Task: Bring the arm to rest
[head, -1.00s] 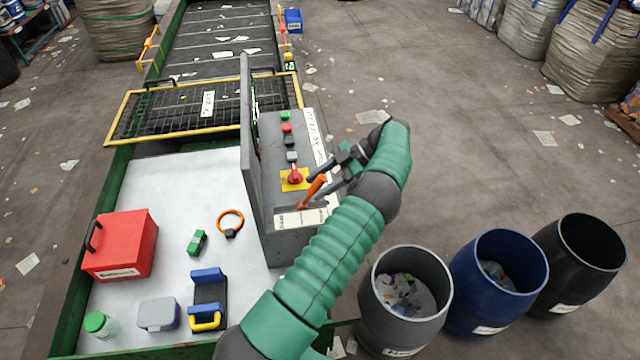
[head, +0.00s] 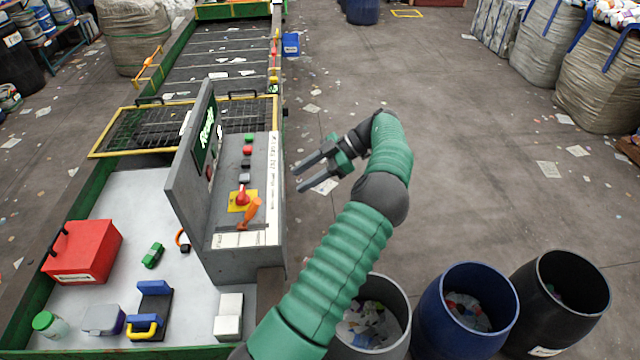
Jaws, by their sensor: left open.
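My left arm (head: 335,250) comes up from the bottom middle in green and grey segments. My left gripper (head: 299,178) is open and empty, its two dark fingers pointing left. It hangs over the floor to the right of the grey control console (head: 227,185), apart from it. On the console an orange handle (head: 251,211) leans up and to the right, near a red knob (head: 242,196) on a yellow plate. A tilted screen (head: 206,135) shows green text that looks like "Ready". My right gripper is not in view.
Grey, blue (head: 466,310) and black (head: 558,300) bins stand at lower right. The white table (head: 110,210) holds a red box (head: 84,252), a green block (head: 153,255), a jar and a blue-and-yellow item. A yellow-framed grate (head: 130,128) lies behind.

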